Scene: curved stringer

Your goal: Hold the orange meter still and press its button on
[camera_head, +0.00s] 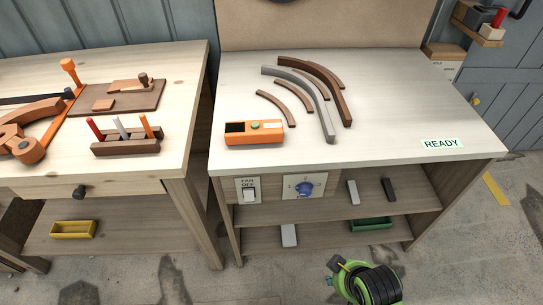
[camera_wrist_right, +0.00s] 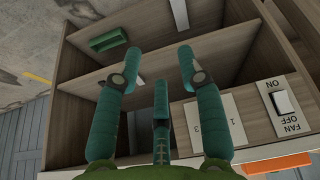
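The orange meter (camera_head: 262,139) lies near the front left of the right bench top. A green button (camera_head: 255,125) shows on its top, beside a dark window. In the right wrist view, an orange edge (camera_wrist_right: 276,165) at the bottom right looks like the meter. My right gripper (camera_wrist_right: 160,88) has its teal fingers spread and nothing between them. It is in front of the bench's shelves, apart from the meter. My left gripper is in neither view.
Curved wooden strips and a grey curved piece (camera_head: 318,105) lie behind and right of the meter. A READY label (camera_head: 441,143) is at the right. Below the bench top are a FAN switch (camera_head: 249,190) and a blue knob (camera_head: 304,188). The front middle of the top is clear.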

